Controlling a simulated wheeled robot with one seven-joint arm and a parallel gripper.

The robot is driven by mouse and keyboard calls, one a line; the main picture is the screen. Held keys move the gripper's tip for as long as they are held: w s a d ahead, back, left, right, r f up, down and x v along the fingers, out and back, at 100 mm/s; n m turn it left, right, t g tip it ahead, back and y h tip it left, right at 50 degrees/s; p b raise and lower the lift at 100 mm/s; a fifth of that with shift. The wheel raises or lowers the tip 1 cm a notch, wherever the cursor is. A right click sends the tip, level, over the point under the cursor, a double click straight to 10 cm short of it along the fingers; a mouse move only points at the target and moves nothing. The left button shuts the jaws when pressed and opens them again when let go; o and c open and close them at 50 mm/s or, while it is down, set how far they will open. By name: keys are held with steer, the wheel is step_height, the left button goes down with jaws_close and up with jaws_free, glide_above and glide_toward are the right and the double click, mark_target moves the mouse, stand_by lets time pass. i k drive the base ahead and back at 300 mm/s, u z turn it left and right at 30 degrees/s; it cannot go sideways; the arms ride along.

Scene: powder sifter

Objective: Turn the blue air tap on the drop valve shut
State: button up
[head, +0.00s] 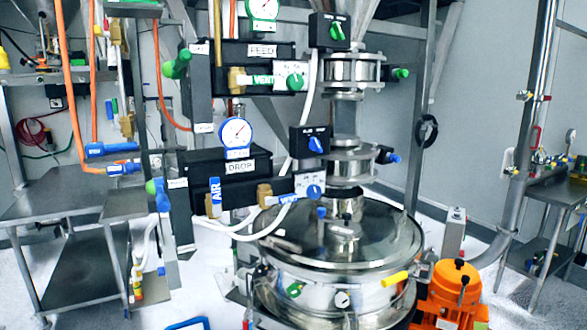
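The blue air tap (215,192) is left of centre, at the left end of the drop valve (215,166). Its blue handle carries a white AIR label and stands upright in front of a brass fitting. The drop valve is a black block with a white DROP label and a round gauge (236,132) above it. A second blue handle (288,198) lies near level to the right, by another brass fitting. A blue round knob (314,191) is beside it. My gripper is not in view.
The feed valve (232,52) sits above, with green handles. A round steel sifter (340,245) stands below right, with an orange motor (456,285) beside it. A white hose (240,236) loops under the drop valve. Steel tables (85,205) stand at left. The space before the air tap looks clear.

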mark_target(215, 182)
steer(key=k, duration=1.3)
steer(key=u, duration=0.65)
steer(key=i, duration=0.5)
steer(key=u, duration=0.75)
steer(key=i, duration=0.8)
steer(key=z, duration=0.1)
